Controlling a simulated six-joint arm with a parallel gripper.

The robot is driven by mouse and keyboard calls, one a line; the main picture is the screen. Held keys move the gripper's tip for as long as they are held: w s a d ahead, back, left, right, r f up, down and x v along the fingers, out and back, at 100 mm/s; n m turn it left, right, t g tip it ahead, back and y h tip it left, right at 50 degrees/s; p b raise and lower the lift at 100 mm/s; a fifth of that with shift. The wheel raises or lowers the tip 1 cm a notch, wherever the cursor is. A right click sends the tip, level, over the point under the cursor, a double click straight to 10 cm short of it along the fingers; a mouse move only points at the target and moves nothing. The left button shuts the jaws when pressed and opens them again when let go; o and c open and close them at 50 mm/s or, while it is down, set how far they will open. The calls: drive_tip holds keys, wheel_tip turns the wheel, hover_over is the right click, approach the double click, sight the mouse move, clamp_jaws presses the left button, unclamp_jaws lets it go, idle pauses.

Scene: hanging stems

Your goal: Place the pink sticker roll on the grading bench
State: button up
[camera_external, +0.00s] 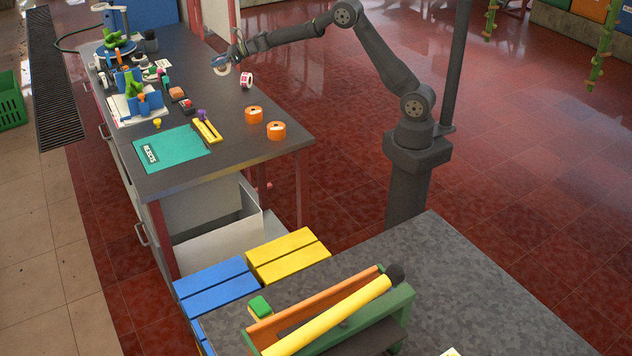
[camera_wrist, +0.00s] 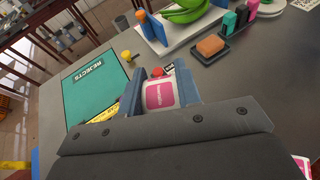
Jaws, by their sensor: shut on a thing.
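My gripper (camera_external: 221,63) is at the bench's far right edge in the external view. In the wrist view its blue fingers (camera_wrist: 163,92) are shut on a white roll with a pink label, the pink sticker roll (camera_wrist: 160,96). The held roll shows as a whitish ring (camera_external: 223,70) in the external view; whether it touches the bench I cannot tell. A second pink-and-white roll (camera_external: 246,80) stands on the grading bench (camera_external: 235,148); part of a pink-labelled roll shows at the lower right of the wrist view (camera_wrist: 303,165).
Two orange rolls (camera_external: 254,114) stand near the bench's front right. A green REJECTS mat (camera_external: 172,150), a yellow tool (camera_external: 207,130), an orange block (camera_external: 177,92) and a white board with green bananas (camera_wrist: 190,12) occupy the bench.

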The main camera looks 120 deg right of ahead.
drive_tip(key=s+d+r+m+g+h, duration=0.1)
drive_tip(key=s+d+m+g+h, duration=0.25)
drive_tip(key=s+d, duration=0.8)
hover_over(212, 98)
wheel_tip(212, 98, down, 12)
drive_tip(key=shift+m+t, duration=0.25)
drive_tip(key=shift+t, duration=0.1)
drive_tip(key=shift+f, duration=2.05)
drive_tip(key=shift+f, duration=0.1)
drive_tip(key=o, duration=1.1)
